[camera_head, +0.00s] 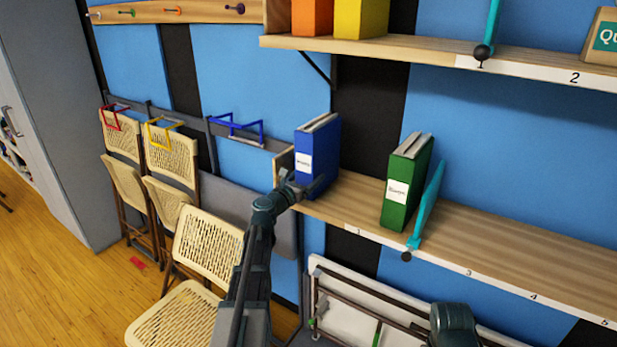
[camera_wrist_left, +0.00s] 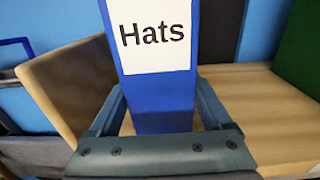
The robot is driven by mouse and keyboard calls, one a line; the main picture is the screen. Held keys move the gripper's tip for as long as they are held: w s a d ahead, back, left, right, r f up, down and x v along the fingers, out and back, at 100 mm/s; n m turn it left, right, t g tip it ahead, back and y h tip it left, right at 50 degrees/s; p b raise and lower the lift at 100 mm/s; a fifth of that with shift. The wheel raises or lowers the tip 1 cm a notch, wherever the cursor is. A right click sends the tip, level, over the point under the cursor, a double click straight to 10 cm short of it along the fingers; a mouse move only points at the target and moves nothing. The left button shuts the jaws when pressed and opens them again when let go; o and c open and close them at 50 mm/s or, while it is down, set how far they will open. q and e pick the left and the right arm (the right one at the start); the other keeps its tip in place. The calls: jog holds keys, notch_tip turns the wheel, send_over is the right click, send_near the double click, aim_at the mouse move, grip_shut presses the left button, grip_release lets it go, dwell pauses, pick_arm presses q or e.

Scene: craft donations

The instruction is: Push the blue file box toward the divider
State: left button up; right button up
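The blue file box (camera_head: 322,150) stands upright at the left end of the lower shelf. Its white label reads "Hats" in the left wrist view (camera_wrist_left: 155,35). My left gripper (camera_head: 304,188) is at the lower front of the box. In the left wrist view its fingers (camera_wrist_left: 158,100) lie on either side of the box; whether they press on it is unclear. A teal divider (camera_head: 427,205) stands on the same shelf, right of a green file box (camera_head: 405,182). Part of my right arm shows at the bottom; its gripper is out of view.
Bare shelf (camera_head: 358,195) lies between the blue and green boxes. A low wooden end piece (camera_wrist_left: 68,85) stands left of the blue box. Orange (camera_head: 312,17) and yellow (camera_head: 360,18) boxes stand on the upper shelf. Folding chairs (camera_head: 208,245) are at the left.

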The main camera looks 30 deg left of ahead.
pick_arm(q)
jog(key=c, duration=0.5)
jog(key=shift+s+d, duration=0.25)
jog(key=shift+d, duration=3.15)
jog(key=shift+s+d, duration=0.3)
jog(key=shift+d, duration=3.1)
jog(key=shift+s+d, duration=0.25)
jog(key=shift+d, duration=3.15)
jog(key=o, duration=1.4)
jog(key=shift+c, duration=0.2)
jog(key=shift+s, duration=0.1)
